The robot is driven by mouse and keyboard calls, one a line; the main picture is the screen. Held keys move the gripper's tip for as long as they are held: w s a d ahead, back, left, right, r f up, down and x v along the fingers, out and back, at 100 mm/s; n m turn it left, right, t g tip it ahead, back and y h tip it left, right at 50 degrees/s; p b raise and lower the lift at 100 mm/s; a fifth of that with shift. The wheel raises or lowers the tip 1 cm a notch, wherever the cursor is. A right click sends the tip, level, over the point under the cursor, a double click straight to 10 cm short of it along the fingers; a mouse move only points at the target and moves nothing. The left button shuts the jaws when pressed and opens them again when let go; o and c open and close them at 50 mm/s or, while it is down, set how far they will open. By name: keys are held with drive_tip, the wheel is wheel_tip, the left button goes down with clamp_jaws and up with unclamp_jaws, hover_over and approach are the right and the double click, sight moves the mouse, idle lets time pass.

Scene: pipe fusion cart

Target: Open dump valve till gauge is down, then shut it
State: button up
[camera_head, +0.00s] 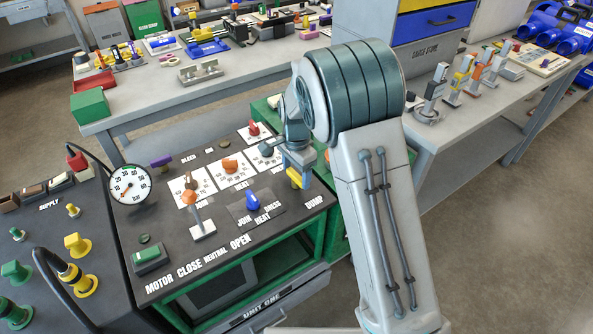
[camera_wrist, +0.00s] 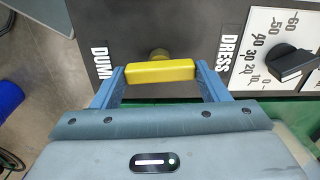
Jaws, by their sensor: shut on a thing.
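The dump valve's yellow bar handle (camera_head: 295,179) is at the right edge of the dark panel, above the DUMP label. In the wrist view the yellow handle (camera_wrist: 160,72) lies crosswise between my two fingers, with its round stem behind it. My gripper (camera_head: 299,172) is shut on the handle's two ends; the blue fingers also show in the wrist view (camera_wrist: 160,82). The round white gauge (camera_head: 130,184) stands at the panel's left corner. Its dial is small, and I cannot read the needle exactly.
A blue knob (camera_head: 253,201), an orange-topped lever (camera_head: 190,199) and several dial knobs sit on the same panel (camera_head: 180,263). A green button box (camera_head: 147,258) is at front left. A workbench (camera_head: 165,92) stands behind; open floor lies at right.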

sight(296, 175)
idle(0.4)
drive_tip(key=o, duration=1)
wheel_tip(296, 175, up, 14)
drive_tip(key=shift+f, duration=0.1)
drive_tip(key=s+d+r+n+t, duration=0.1)
drive_tip(key=s+d+r+n, duration=0.35)
drive_tip(key=s+d, duration=0.6)
drive_tip(key=s+d+n, duration=0.1)
drive_tip(key=s+n, duration=0.1)
drive_tip(key=s, duration=0.3)
drive_tip(key=s+d+f+n+t, duration=0.1)
drive_tip(key=s+d, duration=0.1)
drive_tip(key=s, duration=0.3)
drive_tip(key=s+d+f+n, duration=0.1)
drive_tip(key=s+d+n, duration=0.1)
drive_tip(key=s, duration=0.3)
drive_tip(key=shift+d+f+n+t, duration=0.15)
drive_tip(key=shift+d+n+t, duration=0.1)
drive_tip(key=shift+n+t, duration=0.15)
